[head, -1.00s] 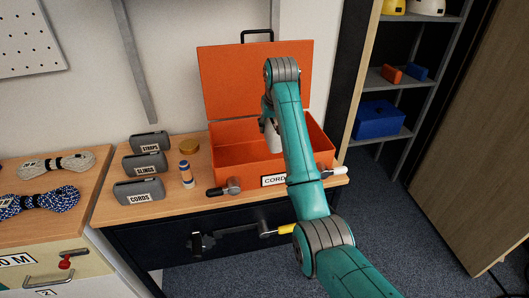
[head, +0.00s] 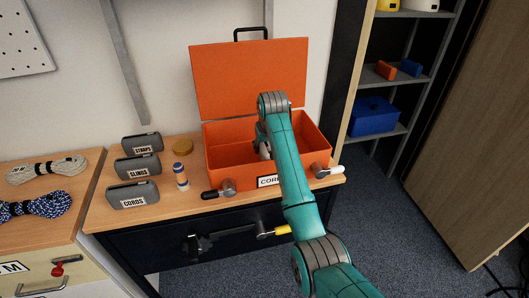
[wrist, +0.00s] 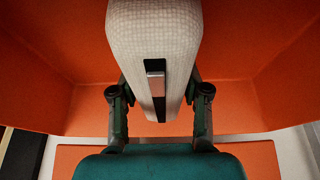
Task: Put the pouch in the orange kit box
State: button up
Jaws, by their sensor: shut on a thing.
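The orange kit box (head: 311,153) stands on the wooden bench top with its lid (head: 220,80) raised at the back. In the wrist view, my gripper (wrist: 160,108) is shut on a pale woven pouch (wrist: 155,35) with a dark strip and a metal tab. Orange box walls (wrist: 50,75) surround the pouch there. In the head view, the pouch shows only as a small pale patch (head: 264,150) beside my arm, inside the box opening. My arm hides most of it and the gripper. I cannot tell whether the pouch touches the box floor.
Three grey cases stand left of the box, marked STRAPS (head: 143,142), SLINGS (head: 135,167) and CORDS (head: 133,195).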

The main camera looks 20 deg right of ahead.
jog(key=shift+f, duration=1.2)
jog(key=shift+f, duration=0.1)
jog(key=o, duration=1.3)
jog(key=shift+o, duration=0.2)
jog(key=v, duration=1.2)
